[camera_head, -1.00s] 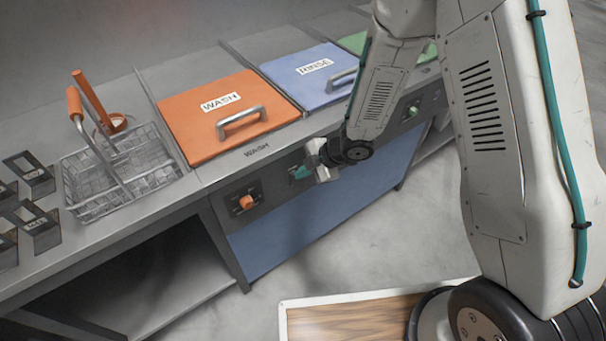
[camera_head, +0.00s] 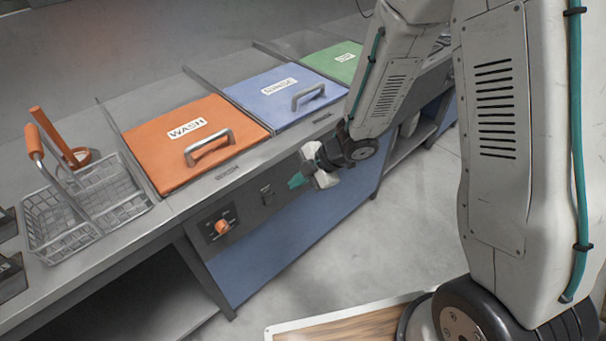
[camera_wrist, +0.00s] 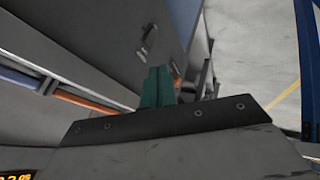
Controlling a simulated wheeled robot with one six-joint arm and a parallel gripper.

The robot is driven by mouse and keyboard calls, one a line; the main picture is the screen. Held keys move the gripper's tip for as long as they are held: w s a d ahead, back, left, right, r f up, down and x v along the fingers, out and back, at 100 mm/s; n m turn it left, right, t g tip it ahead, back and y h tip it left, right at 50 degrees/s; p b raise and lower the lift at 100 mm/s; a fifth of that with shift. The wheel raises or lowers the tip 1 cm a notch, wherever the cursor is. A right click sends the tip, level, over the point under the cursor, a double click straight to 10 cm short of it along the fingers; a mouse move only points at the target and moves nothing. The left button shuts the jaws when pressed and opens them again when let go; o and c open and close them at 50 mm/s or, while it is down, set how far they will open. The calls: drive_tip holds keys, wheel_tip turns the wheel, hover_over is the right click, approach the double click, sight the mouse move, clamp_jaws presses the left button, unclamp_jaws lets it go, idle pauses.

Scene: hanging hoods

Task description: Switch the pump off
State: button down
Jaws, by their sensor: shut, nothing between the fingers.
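The front panel below the wash lid carries an orange knob (camera_head: 222,227) on a dark plate. To its right is a small dark switch plate (camera_head: 266,193); its lettering and the switch's position are too small to read. My gripper (camera_head: 297,180) has teal fingertips, shut and empty, a little right of that switch plate. In the wrist view, the shut teal fingers (camera_wrist: 158,87) point along the grey panel, with a small plate bearing a switch (camera_wrist: 148,38) ahead of them. I cannot tell whether the fingertips touch the panel.
Orange wash lid (camera_head: 195,143), blue rinse lid (camera_head: 283,93) and a green lid (camera_head: 337,61) line the counter, with handles showing on the first two. A wire basket (camera_head: 85,205) stands at the left. A wood-topped surface (camera_head: 345,325) is low in front. Floor right of the counter is clear.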

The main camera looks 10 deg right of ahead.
drive_tip(key=shift+d+r, duration=0.35)
drive_tip(key=shift+r, duration=0.25)
drive_tip(key=shift+d+r, duration=0.3)
drive_tip(key=shift+r, duration=0.3)
drive_tip(key=shift+d, duration=0.1)
drive_tip(key=w+d+r+m+t+h, duration=0.2)
drive_tip(key=d+m+h, duration=0.55)
drive_tip(key=d, duration=0.55)
drive_tip(key=s+d+r+m+g+h, duration=0.2)
drive_tip(key=s+d+r+m+h, duration=0.2)
drive_tip(key=s+d+r+m, duration=0.4)
drive_tip(key=s+a+r+m+y, duration=0.2)
drive_tip(key=s+a+r+m, duration=0.1)
drive_tip(key=s+r, duration=0.4)
drive_tip(key=s+a+r+m+g+y, duration=0.1)
drive_tip(key=s+a+r+m+y, duration=0.1)
drive_tip(key=s+r, duration=0.6)
drive_tip(key=shift+s+a+r+m, duration=0.25)
drive_tip(key=shift+s+a+m, duration=0.6)
drive_tip(key=shift+s, duration=1.3)
drive_tip(key=shift+d, duration=0.25)
